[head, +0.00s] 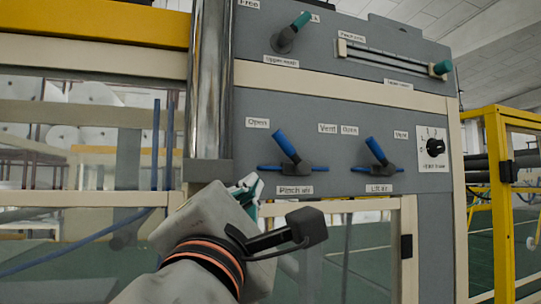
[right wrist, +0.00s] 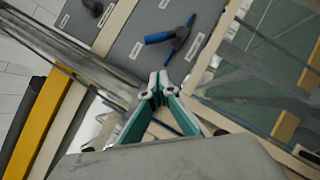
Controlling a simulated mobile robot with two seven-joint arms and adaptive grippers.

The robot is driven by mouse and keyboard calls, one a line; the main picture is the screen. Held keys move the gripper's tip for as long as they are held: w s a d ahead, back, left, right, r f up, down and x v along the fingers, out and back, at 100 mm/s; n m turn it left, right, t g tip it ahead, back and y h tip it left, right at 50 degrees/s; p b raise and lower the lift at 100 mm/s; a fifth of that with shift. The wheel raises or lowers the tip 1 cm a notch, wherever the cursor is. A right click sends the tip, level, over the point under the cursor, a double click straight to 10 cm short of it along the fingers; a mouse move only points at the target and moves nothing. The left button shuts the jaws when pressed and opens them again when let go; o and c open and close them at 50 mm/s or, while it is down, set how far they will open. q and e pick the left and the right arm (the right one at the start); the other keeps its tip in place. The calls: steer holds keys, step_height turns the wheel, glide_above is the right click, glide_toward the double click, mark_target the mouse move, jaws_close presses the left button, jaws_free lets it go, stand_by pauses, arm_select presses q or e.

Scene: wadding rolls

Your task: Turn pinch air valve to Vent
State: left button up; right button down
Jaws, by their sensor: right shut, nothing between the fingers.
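The pinch air valve (head: 287,146) is a blue lever on a dark body on the grey panel, above its "Pinch air" label. Its lever tilts up and left, toward the "Open" label (head: 258,122); the "Vent" label (head: 327,128) is up and right of it. The valve also shows in the right wrist view (right wrist: 166,37), beyond the fingertips. My right gripper (head: 246,188) is below and left of the valve, apart from it. Its teal and white fingers (right wrist: 158,82) are shut and empty. My left gripper is not in view.
A similar blue lift air valve (head: 377,151) stands to the right, with a black rotary knob (head: 435,147) beyond it. A teal-tipped lever (head: 292,34) is above. A shiny metal post (head: 210,85) runs vertically left of the panel. A beige frame edges the panel.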

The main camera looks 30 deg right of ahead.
mark_target(288, 153)
steer(key=shift+s+r, duration=0.1)
steer(key=shift+s, duration=0.05)
steer(key=shift+s+d+r+p+x, duration=0.2)
steer(key=shift+s+p+x, duration=0.15)
steer(key=shift+x, duration=1.8)
steer(key=shift+s+d+r+p+x, duration=0.25)
steer(key=shift+p+x, duration=0.2)
steer(key=shift+x, duration=1.7)
steer(key=shift+s+d+r+p+x, duration=0.2)
steer(key=shift+s+p+x, duration=0.15)
steer(key=shift+x, duration=1.8)
steer(key=shift+w, duration=0.1)
